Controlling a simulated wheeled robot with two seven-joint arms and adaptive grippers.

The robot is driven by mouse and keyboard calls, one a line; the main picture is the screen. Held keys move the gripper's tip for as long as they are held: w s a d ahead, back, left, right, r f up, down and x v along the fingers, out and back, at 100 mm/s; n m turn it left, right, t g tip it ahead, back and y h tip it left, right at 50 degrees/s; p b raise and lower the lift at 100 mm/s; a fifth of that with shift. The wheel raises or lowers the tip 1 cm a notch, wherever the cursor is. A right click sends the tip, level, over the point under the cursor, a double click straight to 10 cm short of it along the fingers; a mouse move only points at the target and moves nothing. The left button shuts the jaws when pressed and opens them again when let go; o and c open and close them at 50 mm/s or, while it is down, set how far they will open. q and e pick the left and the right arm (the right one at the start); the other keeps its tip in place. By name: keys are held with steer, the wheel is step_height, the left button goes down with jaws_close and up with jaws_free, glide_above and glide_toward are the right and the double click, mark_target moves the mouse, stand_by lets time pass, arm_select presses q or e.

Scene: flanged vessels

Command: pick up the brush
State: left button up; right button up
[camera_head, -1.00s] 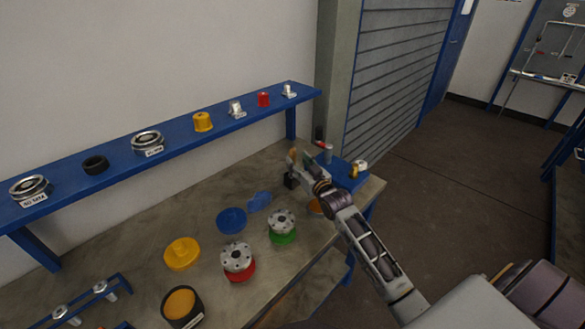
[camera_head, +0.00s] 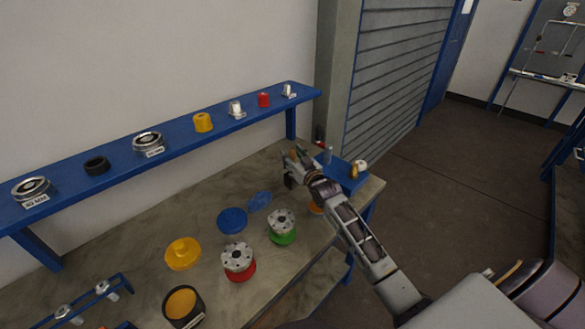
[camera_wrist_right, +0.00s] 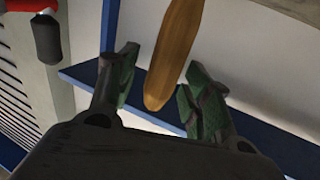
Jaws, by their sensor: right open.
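The brush shows as a light-brown wooden handle (camera_wrist_right: 176,48) in the right wrist view, its rounded lower end between my right gripper's green-padded fingertips (camera_wrist_right: 160,84). The fingers are open, with gaps visible on both sides of the handle. The rest of the brush is out of that frame. In the head view my right gripper (camera_head: 294,164) is over the back right part of the workbench. The brush is small and partly hidden there. My left gripper is not in view.
A blue holder (camera_head: 345,176) with a grey post stands just right of the gripper. The blue shelf (camera_head: 118,166) with several parts runs behind. Flanged parts (camera_head: 238,257) and a blue cap (camera_head: 232,220) stand on the bench (camera_head: 222,285) to the left. A red-and-dark object (camera_wrist_right: 46,32) shows at upper left.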

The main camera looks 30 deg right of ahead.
jaws_close()
stand_by(0.4)
steer(key=shift+r, duration=0.15)
steer(key=shift+r, duration=4.9)
